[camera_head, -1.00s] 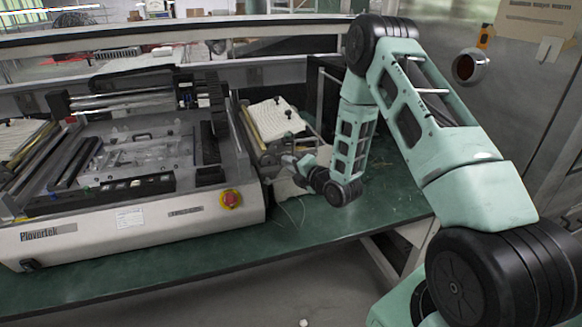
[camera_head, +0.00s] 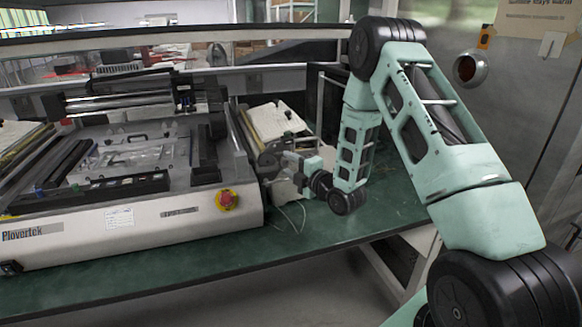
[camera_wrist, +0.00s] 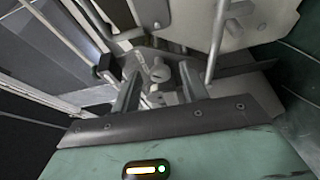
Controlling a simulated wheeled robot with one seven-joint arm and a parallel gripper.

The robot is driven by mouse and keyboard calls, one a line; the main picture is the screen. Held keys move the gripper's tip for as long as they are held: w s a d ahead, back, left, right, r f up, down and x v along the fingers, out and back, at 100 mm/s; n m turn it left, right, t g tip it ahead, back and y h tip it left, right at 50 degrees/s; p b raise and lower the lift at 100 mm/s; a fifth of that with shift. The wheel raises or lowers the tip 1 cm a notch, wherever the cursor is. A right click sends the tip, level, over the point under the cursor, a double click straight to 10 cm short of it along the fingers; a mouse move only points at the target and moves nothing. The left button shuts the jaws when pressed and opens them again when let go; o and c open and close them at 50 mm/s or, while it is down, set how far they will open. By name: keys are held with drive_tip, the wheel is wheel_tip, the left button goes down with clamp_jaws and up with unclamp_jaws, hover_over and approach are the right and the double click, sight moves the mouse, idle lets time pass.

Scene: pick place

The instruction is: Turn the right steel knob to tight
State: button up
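In the wrist view a small grey steel knob (camera_wrist: 160,71) shows just beyond my fingertips, roughly midway between them. My gripper (camera_wrist: 160,84) is open, with its two fingers apart on either side of the knob in this picture. I cannot tell whether the fingertips reach around the knob or stop short of it. I see no contact. In the head view my gripper (camera_head: 268,163) is at the right side of the large Plovertek machine (camera_head: 200,214), low over the green bench. The knob is too small to make out there.
A red emergency button (camera_head: 226,199) sits on the machine's front corner. A tilted tray unit (camera_head: 272,120) stands behind my gripper. Thin metal rods (camera_wrist: 217,40) rise close to my fingers. Thin cables (camera_head: 293,215) lie below my gripper.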

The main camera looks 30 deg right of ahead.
drive_tip(key=s+d+p, duration=0.2)
drive_tip(key=s+p, duration=0.1)
drive_tip(key=s, duration=1.4)
drive_tip(key=shift+s, duration=0.15)
idle(0.3)
